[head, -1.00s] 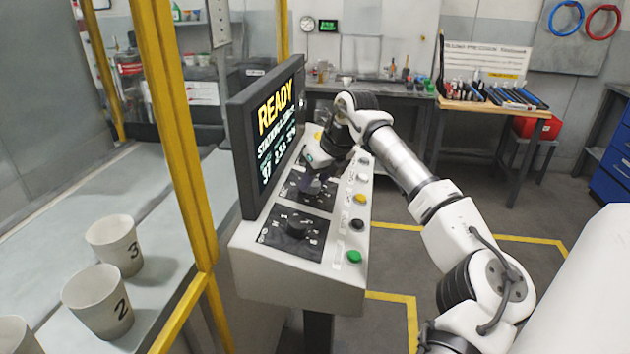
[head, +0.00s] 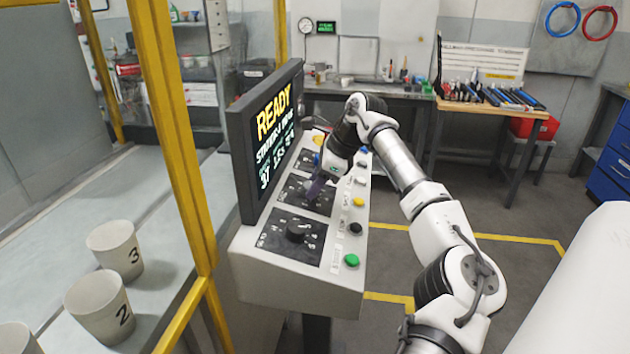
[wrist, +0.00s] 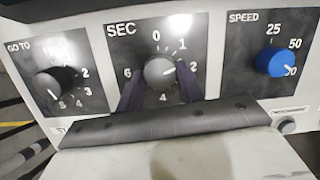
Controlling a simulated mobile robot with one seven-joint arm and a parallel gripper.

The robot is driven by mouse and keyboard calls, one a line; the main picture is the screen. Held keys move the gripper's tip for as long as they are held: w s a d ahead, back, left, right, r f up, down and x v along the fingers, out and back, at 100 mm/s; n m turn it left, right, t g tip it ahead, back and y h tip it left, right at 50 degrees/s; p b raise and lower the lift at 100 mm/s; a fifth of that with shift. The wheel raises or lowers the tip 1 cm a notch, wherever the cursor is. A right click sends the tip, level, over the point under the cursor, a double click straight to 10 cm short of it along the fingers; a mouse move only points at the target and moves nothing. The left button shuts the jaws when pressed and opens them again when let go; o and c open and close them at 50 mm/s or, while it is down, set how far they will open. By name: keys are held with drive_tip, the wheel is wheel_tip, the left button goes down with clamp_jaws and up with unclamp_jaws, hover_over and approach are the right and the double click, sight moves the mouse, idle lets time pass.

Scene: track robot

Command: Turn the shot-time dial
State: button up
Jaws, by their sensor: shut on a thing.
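The shot-time dial (wrist: 160,70) is a round grey knob on the black plate marked SEC, in the middle of the wrist view. Its white pointer mark faces right, below the 1. My gripper (wrist: 160,89) is shut on this dial, with one dark finger on each side of the knob. In the head view my gripper (head: 316,188) reaches down onto the middle plate of the sloped console (head: 290,277), and its fingers hide most of the dial.
The GO TO dial (wrist: 48,85) is to the left and the blue SPEED dial (wrist: 275,63) to the right. A screen reading READY (head: 270,135) stands along the console's left edge. Coloured buttons, one green (head: 351,260), line its right edge. A yellow post (head: 175,140) stands at left.

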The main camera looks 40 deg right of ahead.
drive_tip(key=shift+n, duration=0.4)
drive_tip(key=o, duration=1)
drive_tip(key=b+v, duration=0.1)
drive_tip(key=v, duration=1.3)
drive_tip(key=shift+d+f, duration=0.1)
drive_tip(key=shift+d, duration=0.1)
